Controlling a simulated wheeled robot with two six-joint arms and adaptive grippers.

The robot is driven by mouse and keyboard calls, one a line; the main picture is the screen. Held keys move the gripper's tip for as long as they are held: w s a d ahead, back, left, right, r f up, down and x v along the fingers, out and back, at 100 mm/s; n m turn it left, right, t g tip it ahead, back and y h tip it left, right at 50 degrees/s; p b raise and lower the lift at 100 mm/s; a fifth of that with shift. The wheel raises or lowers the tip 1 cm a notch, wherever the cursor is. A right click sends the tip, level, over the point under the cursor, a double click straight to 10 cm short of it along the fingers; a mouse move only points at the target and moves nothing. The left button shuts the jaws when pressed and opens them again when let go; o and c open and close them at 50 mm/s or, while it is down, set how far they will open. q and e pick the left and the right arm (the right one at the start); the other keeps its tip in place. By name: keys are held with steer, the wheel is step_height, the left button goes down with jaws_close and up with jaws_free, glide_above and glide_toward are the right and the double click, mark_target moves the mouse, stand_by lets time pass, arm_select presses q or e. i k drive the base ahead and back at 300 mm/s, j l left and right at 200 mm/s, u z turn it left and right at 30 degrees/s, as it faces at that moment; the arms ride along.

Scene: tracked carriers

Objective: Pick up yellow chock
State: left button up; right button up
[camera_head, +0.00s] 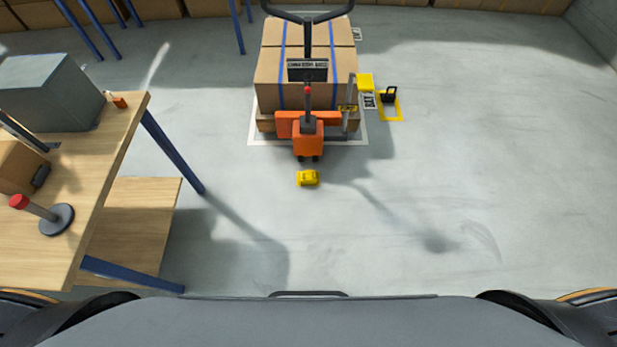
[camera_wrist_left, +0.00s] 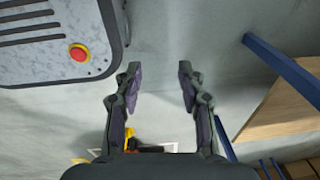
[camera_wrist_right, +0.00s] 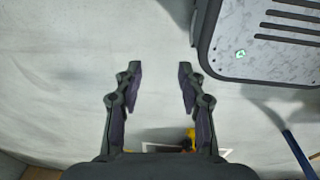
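A small yellow chock (camera_head: 308,178) lies on the grey floor in the head view, just in front of the orange pallet truck (camera_head: 308,132). A second yellow object (camera_head: 365,82) is at the right side of the loaded pallet; I cannot tell what it is. My left gripper (camera_wrist_left: 158,70) is open and empty in the left wrist view, with bare floor between its fingers. My right gripper (camera_wrist_right: 158,70) is open and empty in the right wrist view, also over bare floor. Neither gripper shows in the head view.
Cartons (camera_head: 345,65) are stacked behind the pallet truck. A yellow-framed floor spot (camera_head: 398,112) with a black object is to their right. A wooden workbench (camera_head: 75,240) with blue legs stands at the left, bearing a grey box (camera_head: 50,90). The floor at the right is clear.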

mark_target(307, 177)
steer(key=i+j+z, duration=0.15)
steer(key=i+j, duration=0.2)
steer(key=i+j+z, duration=0.15)
steer(key=i+j, duration=0.15)
steer(key=j, duration=0.15)
steer(key=i+j+z, duration=0.15)
steer(key=i+j, duration=0.15)
steer(key=j, duration=0.2)
